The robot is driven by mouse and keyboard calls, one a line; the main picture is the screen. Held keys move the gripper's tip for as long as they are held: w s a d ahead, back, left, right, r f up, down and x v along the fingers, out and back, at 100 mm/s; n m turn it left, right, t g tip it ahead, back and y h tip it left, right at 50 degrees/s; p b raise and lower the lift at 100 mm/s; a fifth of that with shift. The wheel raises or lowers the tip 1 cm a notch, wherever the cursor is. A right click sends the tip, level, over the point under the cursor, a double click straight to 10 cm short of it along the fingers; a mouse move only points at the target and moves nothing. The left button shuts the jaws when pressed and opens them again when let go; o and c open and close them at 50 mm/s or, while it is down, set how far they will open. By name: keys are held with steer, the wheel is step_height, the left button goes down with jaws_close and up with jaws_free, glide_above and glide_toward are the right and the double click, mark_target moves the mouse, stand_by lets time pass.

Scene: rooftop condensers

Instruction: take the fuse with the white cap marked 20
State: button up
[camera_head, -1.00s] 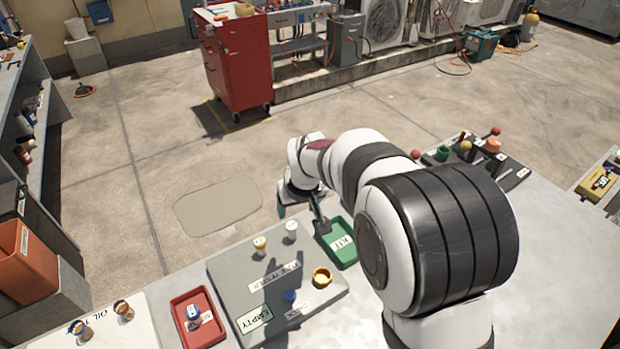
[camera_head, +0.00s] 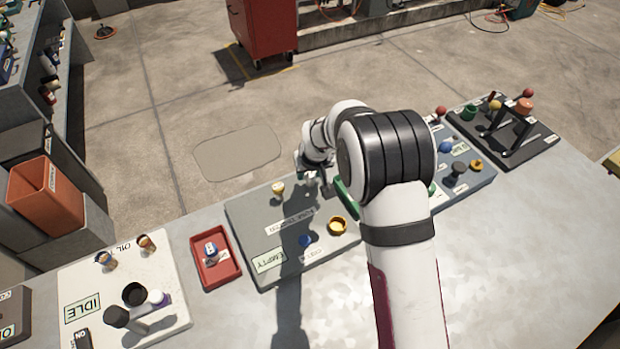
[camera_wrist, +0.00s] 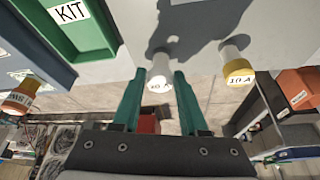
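The white-capped fuse (camera_wrist: 160,72) stands on the grey fuse board (camera_head: 240,215). Its small cap marking looks like 20 A in the wrist view. My gripper (camera_wrist: 160,75) is open, with its green fingers on either side of the white cap and visible gaps beside it. A yellow-capped fuse (camera_wrist: 238,70), marked 10 A, stands to the right in the wrist view. It also shows in the head view (camera_head: 278,189). In the head view my gripper (camera_head: 322,188) is at the board's far edge, and the white cap is hidden behind it.
The green KIT tray (camera_wrist: 103,48) lies close beside the board. A red tray (camera_head: 200,283) holding a blue-and-white item stands to the left. A panel with knobs (camera_head: 480,172) is to the right.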

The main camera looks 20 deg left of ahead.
jaws_close()
steer(key=shift+r, duration=0.1)
